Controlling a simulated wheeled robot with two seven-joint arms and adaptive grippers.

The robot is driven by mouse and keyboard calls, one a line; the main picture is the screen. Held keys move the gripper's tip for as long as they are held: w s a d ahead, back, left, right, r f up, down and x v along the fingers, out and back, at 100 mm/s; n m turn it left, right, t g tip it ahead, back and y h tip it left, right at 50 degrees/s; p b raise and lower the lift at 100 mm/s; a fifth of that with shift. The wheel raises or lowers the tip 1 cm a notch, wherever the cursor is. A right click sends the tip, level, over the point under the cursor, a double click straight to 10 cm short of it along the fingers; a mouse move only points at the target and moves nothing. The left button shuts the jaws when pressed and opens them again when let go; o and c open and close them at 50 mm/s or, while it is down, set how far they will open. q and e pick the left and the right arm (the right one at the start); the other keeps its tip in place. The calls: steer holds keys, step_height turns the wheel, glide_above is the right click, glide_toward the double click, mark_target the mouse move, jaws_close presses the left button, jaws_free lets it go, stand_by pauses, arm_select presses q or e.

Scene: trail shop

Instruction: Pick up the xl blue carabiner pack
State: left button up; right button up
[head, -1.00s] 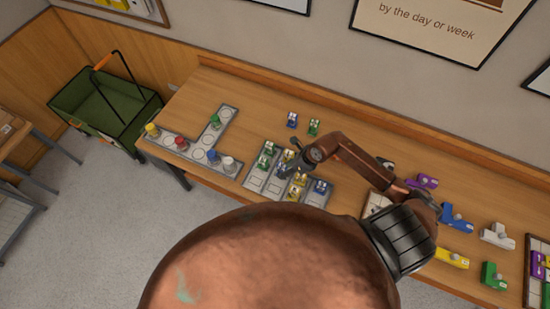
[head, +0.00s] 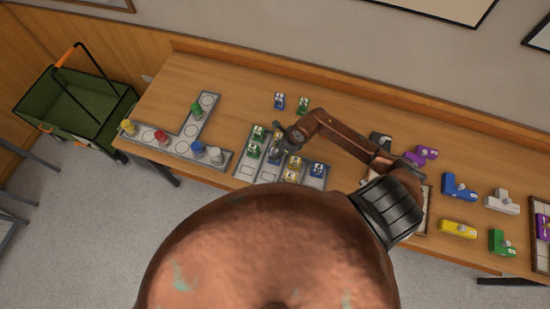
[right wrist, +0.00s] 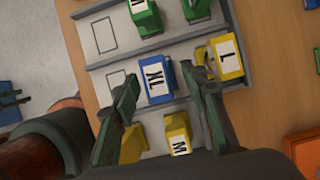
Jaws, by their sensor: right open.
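The blue pack labelled XL (right wrist: 157,78) stands in a slot of the grey tray (right wrist: 103,35) in the right wrist view. It lies between the two spread fingers of my right gripper (right wrist: 158,80), which is open and empty. In the head view my right gripper (head: 284,140) is over the tray (head: 245,172), and a blue pack (head: 274,154) shows just below it. Whether the fingers touch the pack I cannot tell. My left gripper is not in view.
A yellow L pack (right wrist: 226,58) sits close by the right finger, a yellow M pack (right wrist: 177,133) below. Green packs (right wrist: 145,17) stand above. An orange object (right wrist: 304,152) lies at lower right. Bare table lies right of the tray.

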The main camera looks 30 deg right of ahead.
mark_target(270, 155)
steer(key=shift+a+p+x, duration=0.1)
steer(key=shift+p+x, duration=0.3)
steer(key=shift+x, duration=1.2)
steer(key=shift+a+p+x, duration=0.15)
steer(key=shift+p+x, duration=0.2)
steer(key=shift+x, duration=1.25)
steer(key=shift+r, duration=0.1)
steer(key=shift+c, duration=0.6)
steer(key=shift+w, duration=0.1)
jaws_close()
